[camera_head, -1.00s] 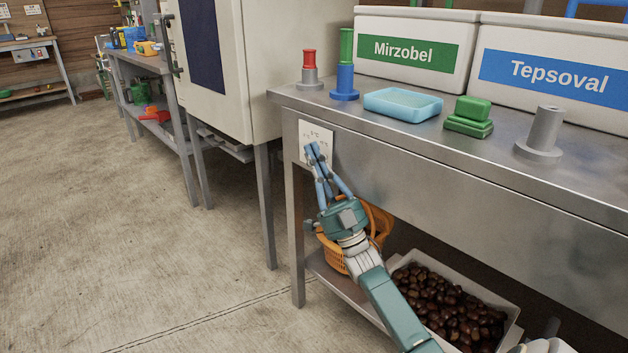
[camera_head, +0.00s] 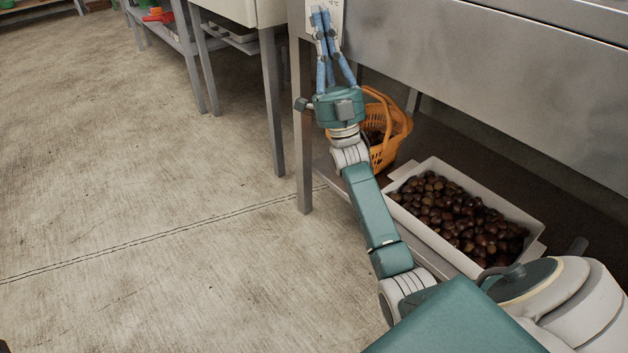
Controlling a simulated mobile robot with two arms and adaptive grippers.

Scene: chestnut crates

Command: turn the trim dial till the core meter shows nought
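My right gripper (camera_head: 321,14) is at the top edge of the head view, its blue fingers pointing up at a white panel (camera_head: 337,16) on the front of the metal bench. The fingertips are close together in front of the panel. I cannot tell whether they touch it or hold anything. The panel carries small "°C" print, and its upper part is cut off by the frame. I cannot make out the trim dial; the fingers or the frame edge may hide it. No core meter shows. My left gripper is not in view.
Under the bench (camera_head: 480,70), an orange basket (camera_head: 392,140) and a pale crate (camera_head: 441,246) of chestnuts sit on the low shelf, close to my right arm. A bench leg (camera_head: 301,130) stands left of the gripper. The concrete floor (camera_head: 150,190) at left is clear.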

